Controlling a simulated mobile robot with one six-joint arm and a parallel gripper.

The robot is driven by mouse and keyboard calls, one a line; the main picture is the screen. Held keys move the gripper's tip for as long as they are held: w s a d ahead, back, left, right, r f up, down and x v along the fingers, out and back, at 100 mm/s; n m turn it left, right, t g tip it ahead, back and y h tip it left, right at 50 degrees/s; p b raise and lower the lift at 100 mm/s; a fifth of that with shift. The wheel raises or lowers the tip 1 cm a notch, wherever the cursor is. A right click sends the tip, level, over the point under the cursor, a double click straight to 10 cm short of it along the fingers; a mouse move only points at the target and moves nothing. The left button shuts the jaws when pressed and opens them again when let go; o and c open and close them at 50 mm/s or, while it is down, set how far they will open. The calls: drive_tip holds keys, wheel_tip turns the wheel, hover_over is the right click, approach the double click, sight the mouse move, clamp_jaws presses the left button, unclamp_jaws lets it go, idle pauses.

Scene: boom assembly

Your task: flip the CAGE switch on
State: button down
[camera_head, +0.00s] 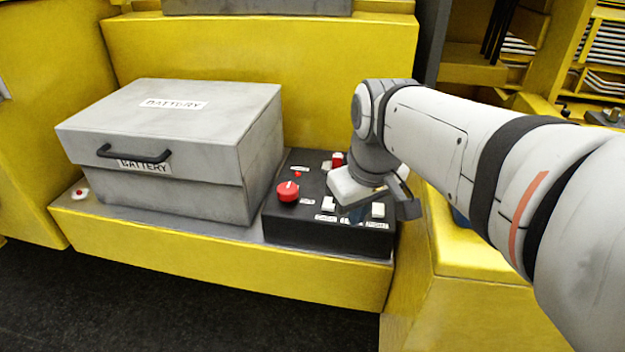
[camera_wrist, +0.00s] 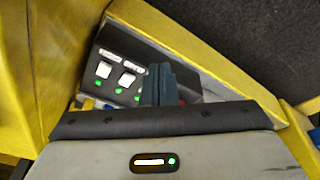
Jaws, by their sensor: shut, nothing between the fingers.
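The black control box (camera_head: 282,226) sits on the yellow ledge to the right of the grey battery box. White rocker switches, one at the left (camera_head: 328,204) and one at the right (camera_head: 378,210), show near its front edge, above small white labels. The lettering is too small to tell which switch is CAGE. The wrist view shows two white switches (camera_wrist: 107,69) (camera_wrist: 128,79) with green lights by them. My gripper (camera_wrist: 160,80) is shut and empty, low over the switch row, hiding part of it. I cannot tell whether its tip touches a switch.
A red knob (camera_head: 288,191) stands on the box's left side, and a red button (camera_head: 338,159) is near its back. The grey battery box (camera_head: 190,140) stands close on the left. A yellow block (camera_head: 475,240) is on the right, under my arm. Dark floor lies in front.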

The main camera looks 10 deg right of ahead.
drive_tip(key=w+r+n+g+b, duration=0.2)
drive_tip(key=w+n, duration=0.3)
drive_tip(key=w, duration=0.7)
drive_tip(key=n+g+b, duration=0.2)
drive_tip(key=n, duration=0.3)
hover_over(327, 205)
drive_tip(key=w+d, duration=0.1)
drive_tip(key=w, duration=0.1)
drive_tip(key=shift+s+f+y, duration=0.1)
drive_tip(key=shift+f+y, duration=0.05)
drive_tip(key=shift+y, duration=0.15)
drive_tip(key=shift+f, duration=0.1)
drive_tip(key=f, duration=0.4)
drive_tip(key=s+f+p, duration=0.1)
drive_tip(key=f, duration=0.8)
drive_tip(key=shift+s+a+f, duration=0.3)
drive_tip(key=shift+a+f, duration=0.05)
